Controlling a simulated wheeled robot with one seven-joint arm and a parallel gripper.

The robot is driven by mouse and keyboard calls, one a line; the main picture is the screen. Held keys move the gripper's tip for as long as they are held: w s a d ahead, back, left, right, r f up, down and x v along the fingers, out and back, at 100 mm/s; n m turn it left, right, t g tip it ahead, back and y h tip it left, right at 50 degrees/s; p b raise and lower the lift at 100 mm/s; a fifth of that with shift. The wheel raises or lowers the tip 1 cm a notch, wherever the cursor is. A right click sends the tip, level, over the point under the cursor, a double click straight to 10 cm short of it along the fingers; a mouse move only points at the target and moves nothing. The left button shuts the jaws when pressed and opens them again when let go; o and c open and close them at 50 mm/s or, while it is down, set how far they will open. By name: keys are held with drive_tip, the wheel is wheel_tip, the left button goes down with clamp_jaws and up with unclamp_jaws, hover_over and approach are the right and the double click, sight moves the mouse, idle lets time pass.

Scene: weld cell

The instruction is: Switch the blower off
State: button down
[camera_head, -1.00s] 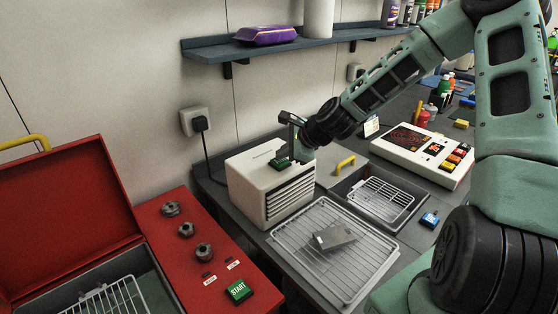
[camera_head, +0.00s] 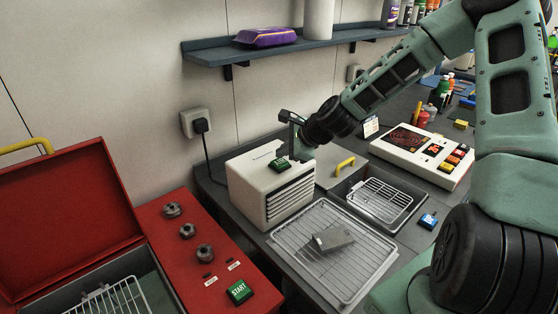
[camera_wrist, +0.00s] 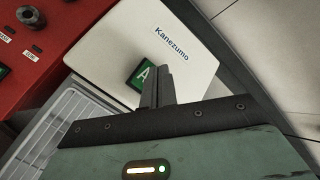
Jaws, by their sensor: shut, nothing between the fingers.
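The blower (camera_head: 262,190) is a white box with dark louvres on its front, standing on the grey bench against the wall. A green button (camera_head: 281,165) is on its top. In the wrist view the blower's top (camera_wrist: 150,45) bears the word Kanezumo, and the green button (camera_wrist: 144,74) shows a white mark, partly hidden by my fingers. My gripper (camera_head: 292,152) is shut and empty, just above the blower's top beside the button. In the wrist view its fingertips (camera_wrist: 155,72) overlap the button's right edge; I cannot tell whether they touch it.
A plug (camera_head: 201,125) is in the wall socket behind the blower. A wire rack (camera_head: 325,262) with a grey metal block (camera_head: 332,239) lies in front. A red machine (camera_head: 192,250) with knobs and a START button stands at left. A shelf (camera_head: 300,48) hangs above.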

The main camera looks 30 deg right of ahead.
sight(284, 163)
wheel_tip(284, 163, up, 6)
drive_tip(key=p, duration=0.5)
drive_tip(key=shift+p, duration=0.3)
idle(0.6)
